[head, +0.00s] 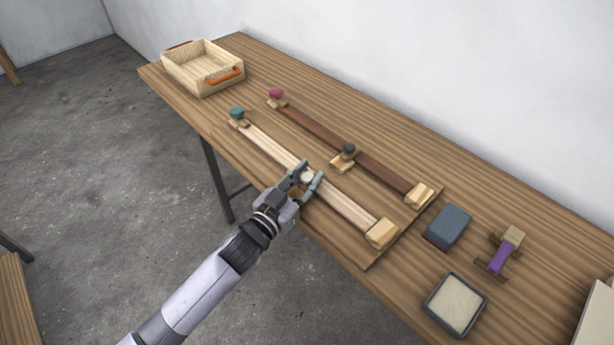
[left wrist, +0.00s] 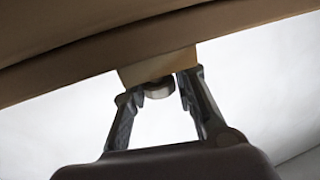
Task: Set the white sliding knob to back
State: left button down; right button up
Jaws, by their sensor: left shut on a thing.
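The white knob (head: 307,177) sits about midway along the light wooden rail (head: 350,211) on the near side of the table, partly hidden by my gripper. My left gripper (head: 309,172) reaches in from the front and is shut on the white knob. In the left wrist view the two fingertips (left wrist: 160,82) close around a small pale round knob (left wrist: 158,90) beneath a light wooden block (left wrist: 155,66). My right gripper is not in view.
A teal knob (head: 237,112) is at the light rail's left end. A parallel dark rail (head: 312,127) carries a red knob (head: 275,93) and a dark grey knob (head: 348,150). A wooden tray (head: 202,79) stands far left; a blue-grey block (head: 448,226) and sand-coloured box (head: 455,304) lie right.

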aim_at(297, 194)
pick_arm(q)
jog(key=shift+s, duration=0.1)
jog(key=shift+a+p+v, duration=0.25)
jog(key=shift+p+v, duration=0.35)
jog(key=shift+v, duration=0.85)
jog(key=c, duration=1.3)
grip_release()
jog(key=shift+w, duration=0.25)
jog(key=shift+c, duration=0.2)
jog(key=shift+s, duration=0.1)
jog(key=v, duration=1.1)
jog(key=shift+s+a, duration=0.25)
jog(key=shift+s, duration=0.1)
jog(key=shift+f, duration=0.1)
